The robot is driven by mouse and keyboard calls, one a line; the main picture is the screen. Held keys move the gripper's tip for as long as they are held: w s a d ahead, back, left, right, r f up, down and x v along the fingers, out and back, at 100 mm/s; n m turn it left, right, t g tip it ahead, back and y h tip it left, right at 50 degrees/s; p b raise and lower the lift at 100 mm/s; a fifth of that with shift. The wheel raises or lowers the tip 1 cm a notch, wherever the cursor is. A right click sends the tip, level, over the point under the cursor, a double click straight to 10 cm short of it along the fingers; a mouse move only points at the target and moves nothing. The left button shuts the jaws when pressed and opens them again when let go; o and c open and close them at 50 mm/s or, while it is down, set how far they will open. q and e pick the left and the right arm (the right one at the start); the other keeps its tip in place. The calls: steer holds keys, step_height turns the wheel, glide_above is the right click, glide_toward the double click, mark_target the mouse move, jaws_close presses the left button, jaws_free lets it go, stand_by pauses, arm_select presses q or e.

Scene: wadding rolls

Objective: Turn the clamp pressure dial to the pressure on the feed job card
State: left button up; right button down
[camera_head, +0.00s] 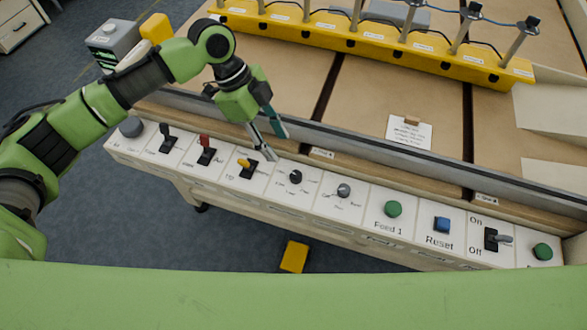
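A row of controls runs along the pale front panel (318,202). It holds a black rotary dial (295,177), a grey rotary dial (344,190) and a grey round knob (131,127) at the far left. Their labels are too small to read, so I cannot tell which is the clamp pressure dial. A white card (409,133) with small unreadable text lies on the brown table; it may be the feed job card. My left gripper (277,147) points down, just above and left of the black dial, its fingers apart and empty. My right gripper is out of view.
Black, red and yellow levers (205,152) stand left of the dials. Green Feed 1 (393,209) and blue Reset (442,224) buttons and an On/Off switch (493,239) lie right. A metal rail (340,147) runs behind the panel. A yellow bar (370,48) with posts stands farther back.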

mark_target(296, 174)
arm_select(q)
steer(key=p+x, duration=0.2)
steer(key=x, duration=1)
steer(key=c, duration=1.1)
